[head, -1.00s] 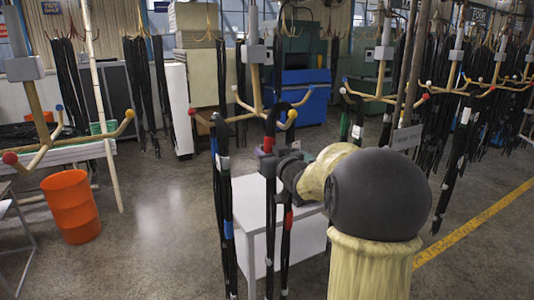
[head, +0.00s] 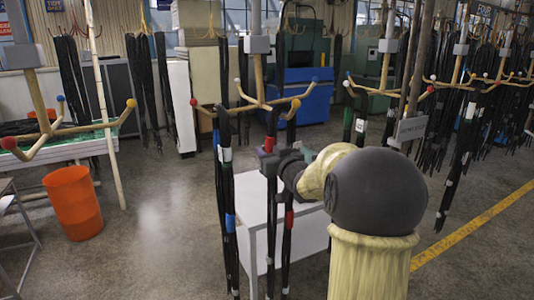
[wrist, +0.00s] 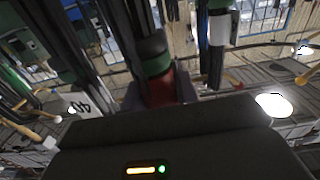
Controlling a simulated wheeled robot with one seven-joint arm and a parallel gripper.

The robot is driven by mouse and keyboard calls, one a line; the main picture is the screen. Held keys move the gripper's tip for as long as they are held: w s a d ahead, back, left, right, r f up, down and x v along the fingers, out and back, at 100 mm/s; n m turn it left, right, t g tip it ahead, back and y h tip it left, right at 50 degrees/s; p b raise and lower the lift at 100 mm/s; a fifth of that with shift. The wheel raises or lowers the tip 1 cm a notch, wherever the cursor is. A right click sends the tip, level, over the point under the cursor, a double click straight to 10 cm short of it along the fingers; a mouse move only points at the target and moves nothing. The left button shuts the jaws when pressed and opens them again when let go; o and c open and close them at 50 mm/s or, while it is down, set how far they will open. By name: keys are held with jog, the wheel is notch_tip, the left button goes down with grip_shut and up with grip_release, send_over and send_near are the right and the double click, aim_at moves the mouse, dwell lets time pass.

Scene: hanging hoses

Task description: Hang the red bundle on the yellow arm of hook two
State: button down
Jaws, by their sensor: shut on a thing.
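My gripper (head: 268,163) is shut on a black hose bundle with a red band (head: 289,219), below the middle hook (head: 262,104). In the wrist view the red band (wrist: 161,88) sits between the jaws, with a green band above it. The bundle's top is close to the yellow-tipped arm (head: 295,104), which points front right; I cannot tell whether its loop rests on that arm. The bundle's ends hang down past the white table. Another black bundle (head: 225,190), with white and blue bands, hangs at the red-tipped arm (head: 194,103) on the left.
A second hook (head: 45,128) hangs at the left, its front arms bare. More hooks with dark bundles (head: 465,140) crowd the right. A white table (head: 305,215) stands below the middle hook. An orange bin (head: 73,203) and a slanted pole (head: 103,110) stand left.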

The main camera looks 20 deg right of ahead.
jog(key=shift+r, duration=0.15)
jog(key=c, duration=1)
grip_release()
jog(key=shift+f, duration=0.25)
jog(key=s+b, duration=0.3)
jog(key=s, duration=1.4)
jog(key=shift+s+d, duration=0.2)
jog(key=shift+s, duration=0.05)
jog(key=shift+r, duration=0.1)
